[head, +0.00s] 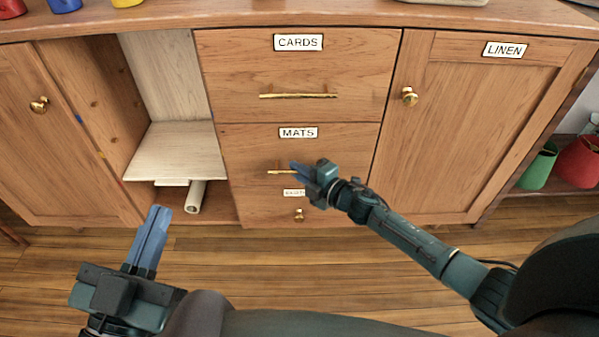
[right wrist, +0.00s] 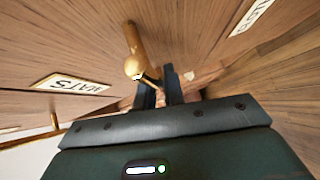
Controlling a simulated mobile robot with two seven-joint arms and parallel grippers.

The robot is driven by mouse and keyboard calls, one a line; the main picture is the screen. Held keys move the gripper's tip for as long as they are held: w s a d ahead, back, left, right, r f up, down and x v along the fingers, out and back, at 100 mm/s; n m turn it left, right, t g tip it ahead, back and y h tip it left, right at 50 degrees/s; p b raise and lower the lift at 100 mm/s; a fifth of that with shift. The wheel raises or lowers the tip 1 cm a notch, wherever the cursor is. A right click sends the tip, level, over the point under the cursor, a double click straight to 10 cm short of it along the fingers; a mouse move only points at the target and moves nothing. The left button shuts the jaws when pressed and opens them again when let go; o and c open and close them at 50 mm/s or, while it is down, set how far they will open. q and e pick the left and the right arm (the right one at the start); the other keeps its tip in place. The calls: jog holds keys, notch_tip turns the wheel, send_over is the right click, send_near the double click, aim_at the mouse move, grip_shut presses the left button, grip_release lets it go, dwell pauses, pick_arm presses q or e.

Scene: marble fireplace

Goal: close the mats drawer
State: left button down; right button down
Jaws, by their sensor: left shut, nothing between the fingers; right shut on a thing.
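The mats drawer (head: 245,150) is a wooden front with a white MATS label, below the cards drawer in the middle of the cabinet. Its front looks about flush with the cabinet face, though a small gap cannot be ruled out. My right gripper (head: 292,166) is at its brass bar handle (head: 276,172) and hides part of it. In the right wrist view, the fingers (right wrist: 160,80) are shut on the brass handle (right wrist: 133,45), beside the MATS label (right wrist: 72,86). My left gripper (head: 157,210) is shut and empty at the lower left, apart from the cabinet.
The cards drawer (head: 230,75) above looks shut. A small drawer with a round knob (head: 298,215) is below. The linen door (head: 460,130) is shut at the right. An open compartment with a pale shelf (head: 175,150) and a white roll (head: 195,196) is at the left.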

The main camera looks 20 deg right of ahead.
jog(key=c, duration=1.5)
grip_release()
jog(key=shift+w, duration=0.2)
jog(key=shift+d+r, duration=0.1)
jog(key=shift+s+d, duration=0.1)
jog(key=shift+s, duration=0.2)
pick_arm(q)
jog(key=p, duration=0.1)
jog(key=f+y+p, duration=0.1)
jog(key=g+p, duration=0.1)
jog(key=p, duration=0.1)
jog(key=shift+s+a+f, duration=0.25)
jog(key=shift+s+f, duration=0.05)
pick_arm(e)
jog(key=v, duration=1.2)
jog(key=shift+s+d, duration=0.15)
jog(key=shift+s, duration=0.1)
